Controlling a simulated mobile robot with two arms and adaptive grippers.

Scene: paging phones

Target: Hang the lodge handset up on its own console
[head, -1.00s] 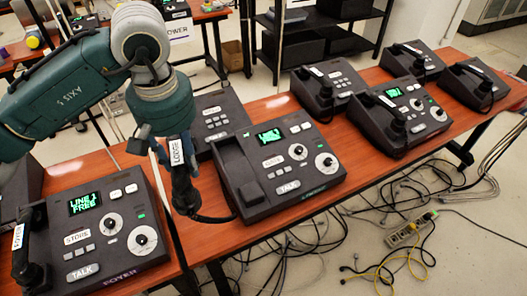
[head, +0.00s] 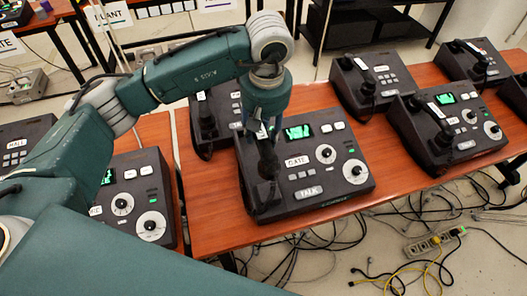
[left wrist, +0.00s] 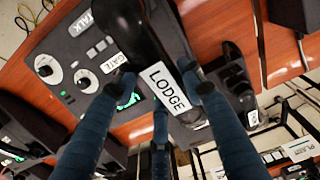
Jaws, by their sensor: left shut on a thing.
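My left gripper (head: 262,132) is shut on a black handset (head: 266,168) whose white label reads LODGE in the left wrist view (left wrist: 165,88). In that view the fingers (left wrist: 160,85) close on both sides of its grip. The handset lies lengthwise over the left, cradle side of a black console (head: 335,180) with a lit green screen, two dials, and GATE and TALK keys. The console's front-edge name is too small to read now. The handset hides the cradle, so I cannot tell whether it touches it. My right gripper is not in view.
A console with its handset (head: 206,118) stands close behind. Another console (head: 146,205) at left is partly hidden by my arm. More consoles with handsets stand at right, one with a green screen (head: 462,122). Cables and a power strip (head: 435,242) lie on the floor.

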